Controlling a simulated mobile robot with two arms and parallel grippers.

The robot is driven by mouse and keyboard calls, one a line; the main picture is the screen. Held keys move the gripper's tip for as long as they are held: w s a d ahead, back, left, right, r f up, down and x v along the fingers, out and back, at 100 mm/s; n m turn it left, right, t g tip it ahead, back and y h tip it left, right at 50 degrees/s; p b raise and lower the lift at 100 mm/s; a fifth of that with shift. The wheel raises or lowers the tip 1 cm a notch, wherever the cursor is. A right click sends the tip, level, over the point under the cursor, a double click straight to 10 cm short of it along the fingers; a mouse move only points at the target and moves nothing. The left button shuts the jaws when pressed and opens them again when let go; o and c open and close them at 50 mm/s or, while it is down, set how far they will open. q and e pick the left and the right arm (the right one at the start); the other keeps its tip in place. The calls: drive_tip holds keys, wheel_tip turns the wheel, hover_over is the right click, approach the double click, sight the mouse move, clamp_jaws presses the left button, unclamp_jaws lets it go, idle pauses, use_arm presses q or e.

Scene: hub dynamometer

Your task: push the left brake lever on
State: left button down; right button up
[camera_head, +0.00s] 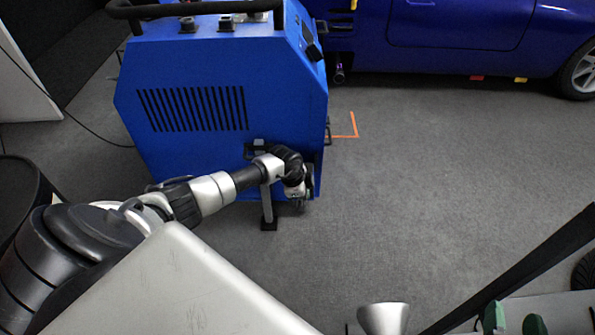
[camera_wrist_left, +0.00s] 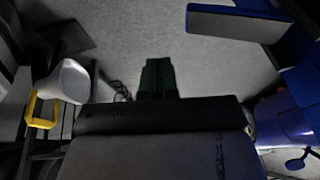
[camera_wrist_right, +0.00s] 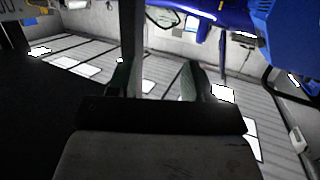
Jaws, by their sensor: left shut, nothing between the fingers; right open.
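The blue dynamometer unit (camera_head: 280,95) stands on the floor at left centre in the head view. A grey upright bar with a black foot (camera_head: 269,224) shows at its lower near side; I cannot tell whether it is the left brake lever. My left arm reaches across to this lower corner, its wrist partly hiding the bar. The left gripper's dark green fingers (camera_wrist_left: 158,78) are together and empty in the left wrist view, over grey floor. My right gripper (camera_head: 513,322) is at the bottom right of the head view. Its green fingers (camera_wrist_right: 160,80) are apart and empty in the right wrist view.
A blue car (camera_head: 460,30) stands at the back right. Orange tape (camera_head: 354,124) marks the floor beside the unit. A black cable (camera_head: 88,130) runs on the floor at left. The grey floor (camera_head: 440,180) right of the unit is clear.

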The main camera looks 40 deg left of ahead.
use_arm(q)
drive_tip(key=shift+s+d+r+p, duration=0.2)
drive_tip(key=shift+s+r+p, duration=0.55)
drive_tip(key=shift+s+r, duration=0.25)
drive_tip(key=shift+s+d+r+p, duration=0.2)
drive_tip(key=shift+s+r+p, duration=0.55)
drive_tip(key=shift+s+r, duration=0.25)
use_arm(e)
drive_tip(key=s+d+f+g+h, duration=0.2)
drive_tip(key=s+d+f+g, duration=0.1)
drive_tip(key=s+f+g, duration=0.4)
drive_tip(key=shift+s+d+g+h, duration=0.3)
drive_tip(key=shift+s+g, duration=0.3)
drive_tip(key=shift+g, duration=0.2)
use_arm(q)
drive_tip(key=shift+w, duration=0.1)
use_arm(e)
drive_tip(key=shift+f, duration=0.1)
